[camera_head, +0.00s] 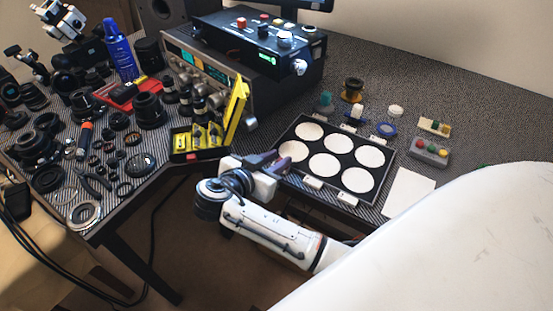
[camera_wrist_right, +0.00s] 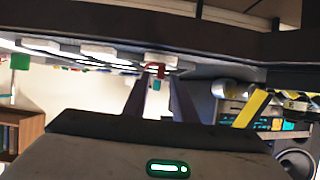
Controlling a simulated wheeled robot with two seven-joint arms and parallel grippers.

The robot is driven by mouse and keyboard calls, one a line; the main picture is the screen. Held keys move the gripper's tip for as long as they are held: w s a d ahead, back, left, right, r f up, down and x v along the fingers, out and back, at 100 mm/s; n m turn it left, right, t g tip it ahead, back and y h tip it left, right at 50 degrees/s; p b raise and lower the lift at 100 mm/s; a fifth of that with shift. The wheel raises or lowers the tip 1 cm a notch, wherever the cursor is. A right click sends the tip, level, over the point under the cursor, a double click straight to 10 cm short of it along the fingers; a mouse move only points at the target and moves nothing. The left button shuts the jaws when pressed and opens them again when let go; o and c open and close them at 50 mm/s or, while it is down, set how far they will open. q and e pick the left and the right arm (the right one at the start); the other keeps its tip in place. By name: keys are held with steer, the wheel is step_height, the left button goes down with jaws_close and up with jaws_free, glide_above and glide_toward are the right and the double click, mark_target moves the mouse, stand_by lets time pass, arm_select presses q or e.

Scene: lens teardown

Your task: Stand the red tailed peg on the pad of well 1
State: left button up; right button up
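A small red piece (camera_wrist_right: 155,70), which looks like the red tailed peg, shows between the fingertips of my right gripper (camera_wrist_right: 158,75) in the right wrist view. It meets a white pad (camera_wrist_right: 156,57) on the tray edge in the picture; I cannot tell whether it rests there. The gap between fingers and piece is too small to judge. In the head view my right gripper (camera_head: 274,163) is at the near left corner of the black tray (camera_head: 325,151) with six white discs. It hides the pad there. My left gripper is not in view.
A yellow-lidded box (camera_head: 200,136) stands close left of my right gripper. A grey block with coloured pegs (camera_head: 430,152) and a white sheet (camera_head: 408,192) lie right.

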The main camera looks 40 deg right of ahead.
steer(key=v, duration=0.7)
steer(key=shift+a, duration=0.15)
steer(key=shift+s, duration=0.15)
